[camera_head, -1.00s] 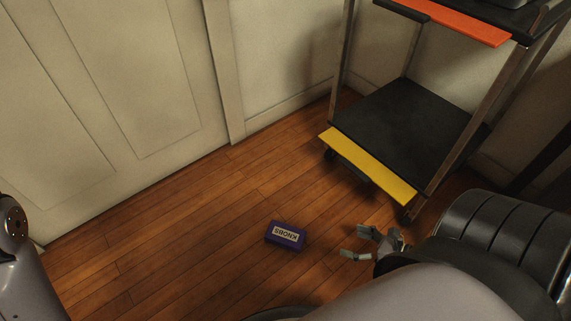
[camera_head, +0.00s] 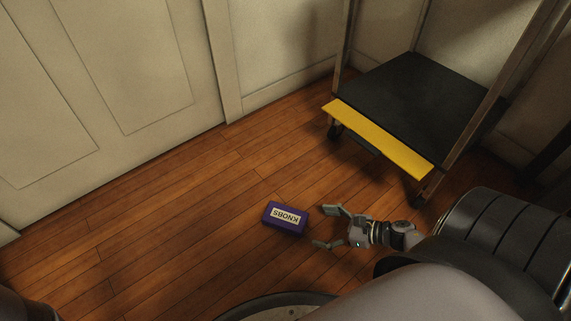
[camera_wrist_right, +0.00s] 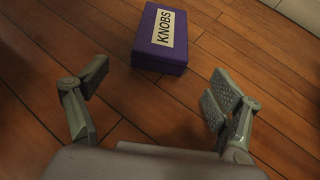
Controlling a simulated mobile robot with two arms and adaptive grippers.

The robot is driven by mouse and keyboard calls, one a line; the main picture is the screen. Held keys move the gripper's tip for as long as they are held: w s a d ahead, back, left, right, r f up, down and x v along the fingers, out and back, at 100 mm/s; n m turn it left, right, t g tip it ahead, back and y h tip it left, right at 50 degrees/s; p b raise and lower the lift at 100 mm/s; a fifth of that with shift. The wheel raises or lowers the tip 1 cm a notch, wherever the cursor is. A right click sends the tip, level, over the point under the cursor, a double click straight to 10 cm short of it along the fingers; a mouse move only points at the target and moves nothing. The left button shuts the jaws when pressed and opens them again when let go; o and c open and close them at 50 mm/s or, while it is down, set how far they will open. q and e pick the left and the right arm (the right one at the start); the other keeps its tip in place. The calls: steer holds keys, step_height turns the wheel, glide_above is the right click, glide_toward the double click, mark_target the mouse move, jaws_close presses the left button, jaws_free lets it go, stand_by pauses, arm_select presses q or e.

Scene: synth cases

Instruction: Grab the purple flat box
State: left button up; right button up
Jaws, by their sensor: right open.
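The purple flat box (camera_head: 285,218) lies flat on the wooden floor in the head view, with a white label reading KNOBS on its top. It also shows whole in the right wrist view (camera_wrist_right: 161,38), at the top middle. My right gripper (camera_head: 325,227) is open and empty just to the right of the box, its fingers pointing at it. In the right wrist view the fingers (camera_wrist_right: 157,83) are spread wide, and the box lies beyond their tips, between their lines. They appear not to touch it. My left gripper is not in view.
A wheeled cart (camera_head: 376,135) with a black lower shelf and yellow front edge stands at the upper right. A pale panelled door and wall (camera_head: 110,85) run along the back left. The wooden floor (camera_head: 170,240) left of the box is clear.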

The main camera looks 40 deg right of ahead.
mark_target(306, 223)
steer(key=shift+w+a+f, duration=0.25)
steer(key=shift+w+a, duration=0.1)
steer(key=shift+w, duration=0.15)
steer(key=b+x, duration=0.3)
steer(key=x, duration=0.1)
steer(key=shift+w+f, duration=0.1)
steer(key=shift+f, duration=0.1)
steer(key=shift+w+a, duration=0.2)
steer(key=shift+w, duration=0.1)
steer(key=shift+c, duration=0.6)
steer(key=c, duration=1.2)
